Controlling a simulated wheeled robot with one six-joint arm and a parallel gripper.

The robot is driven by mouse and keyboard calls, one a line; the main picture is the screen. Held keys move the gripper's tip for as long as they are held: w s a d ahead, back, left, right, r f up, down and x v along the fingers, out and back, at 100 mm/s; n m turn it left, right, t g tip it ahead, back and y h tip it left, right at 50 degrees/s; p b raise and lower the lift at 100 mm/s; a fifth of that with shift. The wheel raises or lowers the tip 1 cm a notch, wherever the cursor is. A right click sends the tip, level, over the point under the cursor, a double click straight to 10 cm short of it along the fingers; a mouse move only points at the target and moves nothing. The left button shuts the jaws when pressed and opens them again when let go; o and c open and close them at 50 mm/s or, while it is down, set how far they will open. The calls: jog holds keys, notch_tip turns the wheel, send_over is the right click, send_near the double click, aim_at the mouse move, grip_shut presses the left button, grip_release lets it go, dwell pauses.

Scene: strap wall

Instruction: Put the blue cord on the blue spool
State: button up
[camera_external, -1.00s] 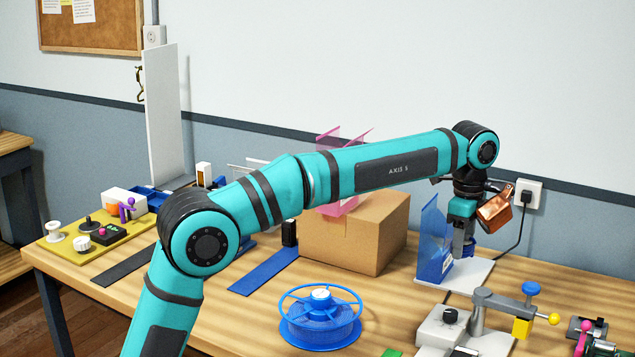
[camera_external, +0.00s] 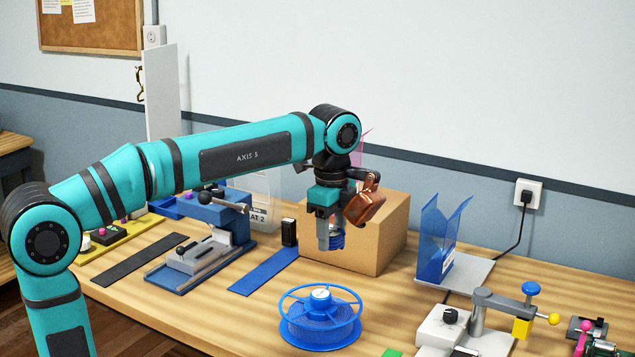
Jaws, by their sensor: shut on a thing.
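The blue spool (camera_external: 320,328) stands on the table at the front middle, with a spoked blue ring on top and a white hub. My gripper (camera_external: 331,236) is above and behind it, in front of the cardboard box, pointing down. It is shut on the blue cord (camera_external: 338,238), a small dark blue coil partly hidden by the grey fingers. The cord is in the air, apart from the spool.
A cardboard box (camera_external: 388,236) stands behind my gripper. A clamp fixture (camera_external: 488,308) stands right of the spool; a blue-and-grey vise-like device (camera_external: 210,240) is left. A blue strip (camera_external: 262,272) lies flat between.

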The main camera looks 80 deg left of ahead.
aim_at(321, 293)
jog(key=shift+s+f, duration=0.1)
jog(key=shift+s, duration=0.85)
jog(key=shift+s+f, duration=0.1)
jog(key=shift+f, duration=4.9)
jog(key=shift+f, duration=0.15)
jog(key=o, duration=1)
notch_tip(321, 293, up, 12)
jog(key=shift+r, duration=0.15)
